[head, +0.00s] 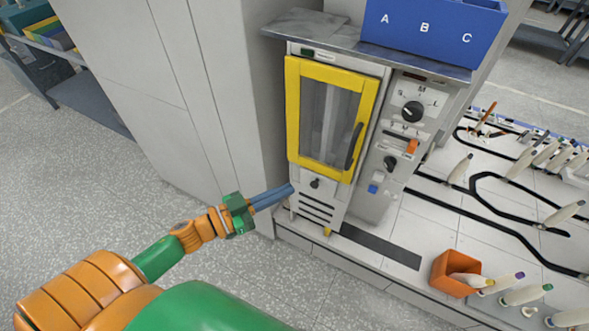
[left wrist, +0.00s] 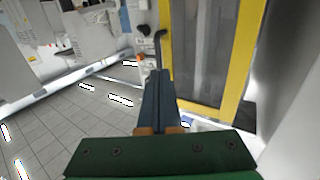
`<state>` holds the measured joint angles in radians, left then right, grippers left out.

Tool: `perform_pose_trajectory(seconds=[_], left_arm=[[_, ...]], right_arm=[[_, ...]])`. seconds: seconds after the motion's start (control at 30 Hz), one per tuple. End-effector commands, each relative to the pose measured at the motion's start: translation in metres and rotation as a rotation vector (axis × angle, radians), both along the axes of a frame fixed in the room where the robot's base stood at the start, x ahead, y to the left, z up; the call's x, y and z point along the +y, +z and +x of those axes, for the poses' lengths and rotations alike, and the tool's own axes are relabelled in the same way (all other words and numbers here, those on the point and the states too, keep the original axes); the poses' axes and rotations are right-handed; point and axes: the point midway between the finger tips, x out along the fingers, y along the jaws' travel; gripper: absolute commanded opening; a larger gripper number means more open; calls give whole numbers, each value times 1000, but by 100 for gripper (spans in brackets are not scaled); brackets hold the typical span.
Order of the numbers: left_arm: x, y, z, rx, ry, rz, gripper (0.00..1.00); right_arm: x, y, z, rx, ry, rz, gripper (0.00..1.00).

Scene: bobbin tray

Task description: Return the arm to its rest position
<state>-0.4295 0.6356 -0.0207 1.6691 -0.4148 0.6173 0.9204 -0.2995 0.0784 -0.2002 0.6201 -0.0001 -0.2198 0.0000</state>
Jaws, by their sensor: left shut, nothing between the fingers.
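My left arm comes in from the lower left in the head view. Its gripper (head: 272,196) has long blue fingers that lie together, shut and empty. The fingertips are in front of the lower left part of the machine with the yellow-framed door (head: 290,110). Whether they touch it I cannot tell. In the left wrist view the shut fingers (left wrist: 158,85) point up toward the yellow door frame (left wrist: 165,40) and its dark handle (left wrist: 158,50). The door looks closed. My right gripper is in neither view.
A blue bin (head: 430,40) marked A, B, C stands on a metal shelf (head: 330,33) above the machine. A control panel (head: 412,105) with knobs is beside the door. An orange box (head: 441,279) and several bobbins stand on the white table at right. Open floor (head: 150,215) lies left.

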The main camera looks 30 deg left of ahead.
Motion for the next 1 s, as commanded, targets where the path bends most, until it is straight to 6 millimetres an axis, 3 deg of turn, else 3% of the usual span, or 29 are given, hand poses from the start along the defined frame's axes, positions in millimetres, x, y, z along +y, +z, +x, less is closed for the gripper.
perform_pose_trajectory(seconds=[0.1, 0.17, 0.27, 0.3, 0.37, 0.4, 0.5, 0.6, 0.7, 0.8, 1.0], left_arm=[[3, -3, 0, 6, 12, 3, 0], [12, -20, 3, 40, 70, 15, 0], [44, -90, -1, 197, 264, 85, 0], [56, -129, -11, 294, 348, 131, 0], [67, -188, -38, 461, 444, 206, 0], [68, -224, -62, 577, 483, 260, 0], [55, -298, -134, 869, 506, 385, 0], [30, -340, -205, 1111, 450, 488, 0], [9, -358, -256, 1271, 377, 555, 0], [-2, -364, -282, 1347, 330, 587, 0], [-4, -365, -288, 1364, 317, 598, 0]], right_arm=[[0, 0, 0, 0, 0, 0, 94], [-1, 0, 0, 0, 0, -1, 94], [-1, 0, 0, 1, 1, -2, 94], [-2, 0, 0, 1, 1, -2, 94], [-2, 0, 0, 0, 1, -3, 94], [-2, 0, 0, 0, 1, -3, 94], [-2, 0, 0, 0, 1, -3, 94], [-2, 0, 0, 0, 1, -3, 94], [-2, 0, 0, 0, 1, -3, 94], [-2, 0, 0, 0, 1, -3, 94], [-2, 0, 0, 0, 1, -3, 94]])
